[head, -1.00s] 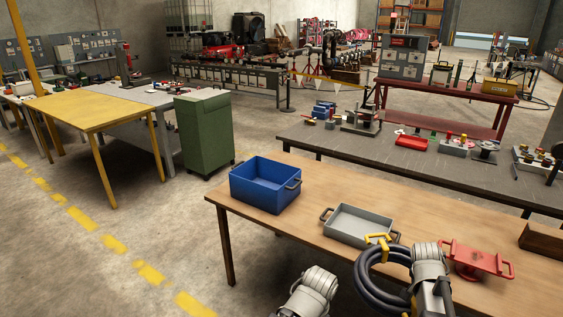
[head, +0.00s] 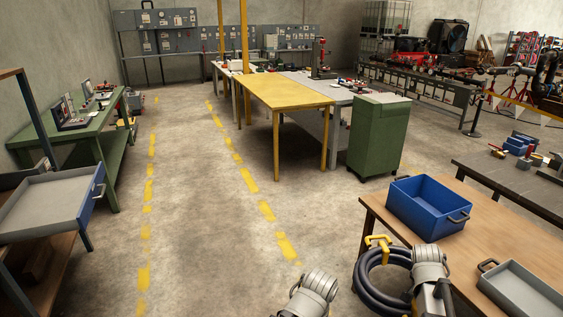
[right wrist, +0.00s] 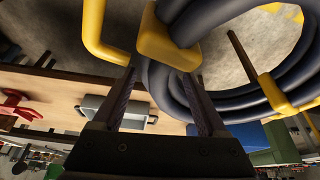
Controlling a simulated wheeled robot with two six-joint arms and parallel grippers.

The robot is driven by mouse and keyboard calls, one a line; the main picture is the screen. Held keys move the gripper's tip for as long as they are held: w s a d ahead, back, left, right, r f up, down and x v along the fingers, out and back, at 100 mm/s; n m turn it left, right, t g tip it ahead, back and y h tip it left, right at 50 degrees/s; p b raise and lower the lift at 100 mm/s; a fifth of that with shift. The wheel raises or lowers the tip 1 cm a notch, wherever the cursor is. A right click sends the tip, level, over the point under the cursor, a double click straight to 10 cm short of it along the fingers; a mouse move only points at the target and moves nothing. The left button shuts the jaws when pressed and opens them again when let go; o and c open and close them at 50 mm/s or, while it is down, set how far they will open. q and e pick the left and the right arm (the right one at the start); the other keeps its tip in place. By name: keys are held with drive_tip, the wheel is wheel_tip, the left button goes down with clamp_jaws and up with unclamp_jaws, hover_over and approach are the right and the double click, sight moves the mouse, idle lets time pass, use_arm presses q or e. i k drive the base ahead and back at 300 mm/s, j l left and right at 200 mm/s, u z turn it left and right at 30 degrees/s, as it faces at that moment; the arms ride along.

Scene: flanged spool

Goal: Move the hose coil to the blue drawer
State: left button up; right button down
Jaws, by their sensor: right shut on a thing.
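The hose coil (head: 372,293), dark blue-grey with yellow clips, hangs from my right gripper in the head view, near the wooden table's left end. In the right wrist view the coil (right wrist: 235,105) fills the upper right. My right gripper (right wrist: 160,78) is shut on its yellow part (right wrist: 168,47). The blue drawer (head: 78,212) stands pulled out at the far left, with a blue front, a handle and a grey, empty-looking inside. It is well away from the coil. My left arm shows at bottom centre, but its gripper fingers are out of view.
A blue bin (head: 425,207) and a grey tray (head: 520,292) stand on the wooden table (head: 490,245) at right. A green bench (head: 75,133), a yellow table (head: 275,92) and a green cabinet (head: 378,135) stand further back. Open floor lies between the drawer and the wooden table.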

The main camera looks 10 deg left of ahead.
sight(54, 199)
drive_tip(key=u, duration=1.95)
drive_tip(key=i+l, duration=0.15)
drive_tip(key=i, duration=0.7)
drive_tip(key=i+l, duration=0.1)
drive_tip(key=i, duration=0.75)
drive_tip(key=i+l, duration=0.15)
drive_tip(key=i, duration=0.7)
drive_tip(key=i+j, duration=0.3)
drive_tip(key=i, duration=0.15)
drive_tip(key=i+j, duration=0.3)
drive_tip(key=i, duration=0.15)
